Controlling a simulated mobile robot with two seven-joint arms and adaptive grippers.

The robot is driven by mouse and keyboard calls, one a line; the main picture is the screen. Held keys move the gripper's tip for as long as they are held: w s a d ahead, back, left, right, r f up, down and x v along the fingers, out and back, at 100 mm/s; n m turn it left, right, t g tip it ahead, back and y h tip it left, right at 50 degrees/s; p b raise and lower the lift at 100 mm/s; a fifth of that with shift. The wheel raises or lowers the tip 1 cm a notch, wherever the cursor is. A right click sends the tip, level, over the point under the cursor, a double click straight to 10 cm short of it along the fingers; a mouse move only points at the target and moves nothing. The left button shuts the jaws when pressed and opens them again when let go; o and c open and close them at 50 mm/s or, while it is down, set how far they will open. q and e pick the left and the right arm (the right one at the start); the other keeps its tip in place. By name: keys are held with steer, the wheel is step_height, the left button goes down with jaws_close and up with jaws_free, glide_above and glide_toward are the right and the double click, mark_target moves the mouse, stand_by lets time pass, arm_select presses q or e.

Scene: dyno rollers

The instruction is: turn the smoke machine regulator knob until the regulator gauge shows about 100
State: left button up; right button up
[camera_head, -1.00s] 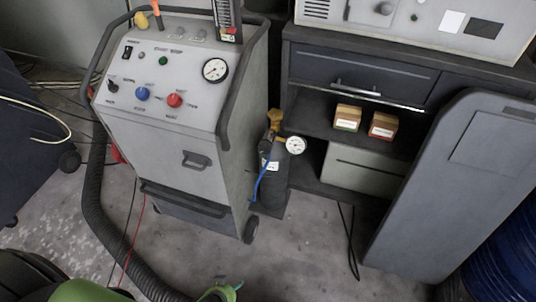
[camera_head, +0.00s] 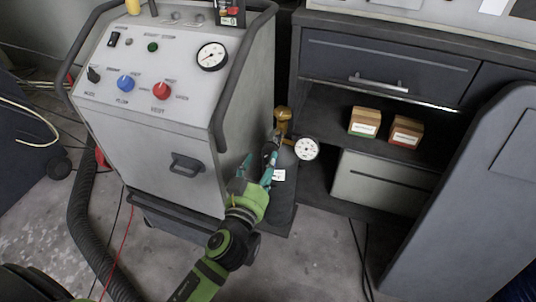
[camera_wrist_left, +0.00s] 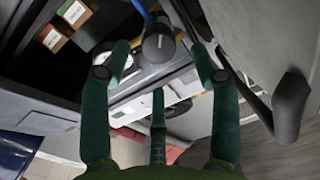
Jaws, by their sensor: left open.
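The smoke machine (camera_head: 150,143) is the grey cabinet with knobs and a panel gauge (camera_head: 211,56). Beside it stands a dark gas bottle (camera_head: 284,205) with a brass valve (camera_head: 283,115). The white regulator gauge (camera_head: 307,149) is on its right side; its reading is too small to tell. My left gripper (camera_head: 258,168) is open in front of the bottle's regulator. In the left wrist view, a dark round knob (camera_wrist_left: 158,46) lies between the spread fingers, with space on both sides. The gauge there is partly hidden by the left finger. My right gripper is out of view.
A dark workbench (camera_head: 385,65) with a drawer and two small boxes (camera_head: 364,122) (camera_head: 405,131) on its shelf stands right of the bottle. A grey panel (camera_head: 470,200) stands at the right. A ribbed hose (camera_head: 80,215) runs down the machine's left side.

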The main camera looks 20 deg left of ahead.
mark_target(269, 153)
arm_select(q)
steer(key=shift+w+f, duration=0.1)
steer(key=shift+w, duration=1.95)
steer(key=c, duration=1.1)
steer(key=shift+c, duration=0.2)
steer(key=shift+m, duration=1.5)
steer(key=shift+r, duration=0.2)
